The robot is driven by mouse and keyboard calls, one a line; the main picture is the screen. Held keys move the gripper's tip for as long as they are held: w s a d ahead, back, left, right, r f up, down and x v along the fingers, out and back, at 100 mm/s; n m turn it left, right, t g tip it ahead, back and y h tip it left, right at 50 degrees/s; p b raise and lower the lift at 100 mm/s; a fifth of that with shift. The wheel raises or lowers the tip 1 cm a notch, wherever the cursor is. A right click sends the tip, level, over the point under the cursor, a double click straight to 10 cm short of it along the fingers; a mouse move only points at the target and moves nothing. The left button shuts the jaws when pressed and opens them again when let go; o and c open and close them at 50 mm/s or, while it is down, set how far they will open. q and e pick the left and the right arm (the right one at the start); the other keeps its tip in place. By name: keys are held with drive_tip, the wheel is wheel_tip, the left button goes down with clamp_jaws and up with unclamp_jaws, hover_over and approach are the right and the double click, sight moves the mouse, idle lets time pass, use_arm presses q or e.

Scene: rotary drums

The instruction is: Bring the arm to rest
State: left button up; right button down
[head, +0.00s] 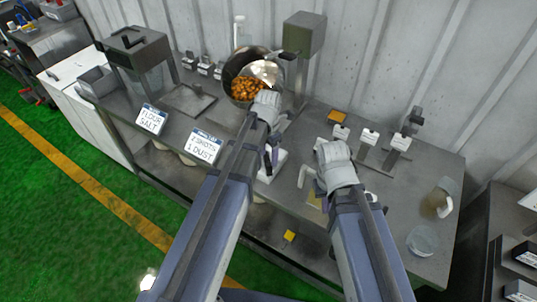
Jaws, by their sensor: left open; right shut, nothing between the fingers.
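My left arm reaches up from the bottom over the bench. Its pale wrist (266,104) is just below the drum, and my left gripper (270,156) hangs near the bench's front edge, open, with its fingers partly hidden. My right arm's pale wrist (335,162) is over the right half of the bench. My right gripper (314,186) is beneath it near the front edge, shut and empty, mostly hidden by the arm. The dark round drum (238,66) holds orange-brown pieces (245,89).
The grey bench (310,128) carries signs reading "FLOUR SALT" (151,120) and "2 SHOTS 1 DUST" (202,147). A dark hopper stand (140,44) is at left. A glass jar (441,196) and clear bowl (422,241) stand at right. A corrugated wall (400,60) closes the back.

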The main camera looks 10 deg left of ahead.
use_arm(q)
wheel_tip(320, 180, up, 2)
drive_tip(key=shift+p, duration=0.5)
use_arm(e)
drive_tip(key=shift+r, duration=0.9)
use_arm(q)
drive_tip(key=shift+f, duration=0.1)
drive_tip(key=shift+s+d+f+m, duration=0.2)
drive_tip(key=shift+s+m, duration=0.05)
drive_tip(key=shift+m, duration=0.15)
drive_tip(key=s+d+f+m+b, duration=0.2)
drive_tip(key=s+m, duration=0.3)
drive_tip(key=m, duration=0.5)
drive_tip(key=s+d+f+m+b, duration=0.2)
drive_tip(key=s+d+m+b, duration=0.1)
drive_tip(key=m, duration=0.8)
drive_tip(key=s+d+f+m+y+b, duration=0.1)
drive_tip(key=s+d+f+m+b, duration=0.2)
drive_tip(key=s+m, duration=0.3)
drive_tip(key=m, duration=0.4)
drive_tip(key=shift+s+d+m, duration=0.2)
drive_tip(key=shift+s+m, duration=0.1)
use_arm(e)
wheel_tip(320, 180, down, 8)
use_arm(q)
drive_tip(key=shift+f, duration=0.1)
use_arm(e)
drive_tip(key=shift+r, duration=0.1)
